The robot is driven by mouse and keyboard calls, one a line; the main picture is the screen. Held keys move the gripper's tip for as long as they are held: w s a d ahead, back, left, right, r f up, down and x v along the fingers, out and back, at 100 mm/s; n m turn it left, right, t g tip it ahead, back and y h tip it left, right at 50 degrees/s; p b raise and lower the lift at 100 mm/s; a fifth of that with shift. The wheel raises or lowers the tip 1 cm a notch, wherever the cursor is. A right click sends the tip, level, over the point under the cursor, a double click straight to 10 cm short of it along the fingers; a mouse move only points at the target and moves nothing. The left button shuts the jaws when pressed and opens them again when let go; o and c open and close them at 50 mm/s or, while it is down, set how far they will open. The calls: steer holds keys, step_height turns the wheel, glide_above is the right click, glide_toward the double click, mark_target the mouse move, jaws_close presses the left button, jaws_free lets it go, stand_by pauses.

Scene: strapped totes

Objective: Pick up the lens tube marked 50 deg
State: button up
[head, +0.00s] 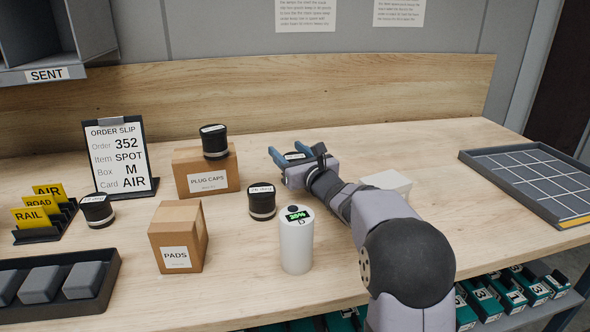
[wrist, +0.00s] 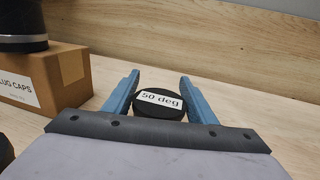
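The lens tube marked 50 deg (wrist: 158,107) is a short black cylinder with a white label on top, which reads clearly in the wrist view. My gripper (wrist: 159,76) has its two blue fingers spread, one on either side of this tube. I see no clear grip on it, and the tube's lower part is hidden by the gripper body. In the head view my gripper (head: 288,152) is low over the table, right of the PLUG CAPS box, with the dark tube top (head: 295,156) partly showing between the fingers.
Other black lens tubes stand at centre (head: 262,202), far left (head: 97,210) and on the PLUG CAPS box (head: 207,176). A PADS box (head: 178,238) and white cylinder (head: 297,245) stand in front. A white block (head: 388,182) is beside my arm. A gridded tray (head: 480,158) lies right.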

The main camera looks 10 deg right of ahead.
steer(key=shift+r, duration=0.1)
steer(key=c, duration=0.8)
steer(key=shift+r, duration=0.1)
steer(key=shift+r, duration=0.85)
steer(key=r+b+v, duration=0.1)
steer(key=b+v, duration=0.1)
steer(key=v, duration=1.6)
steer(key=shift+r, duration=0.2)
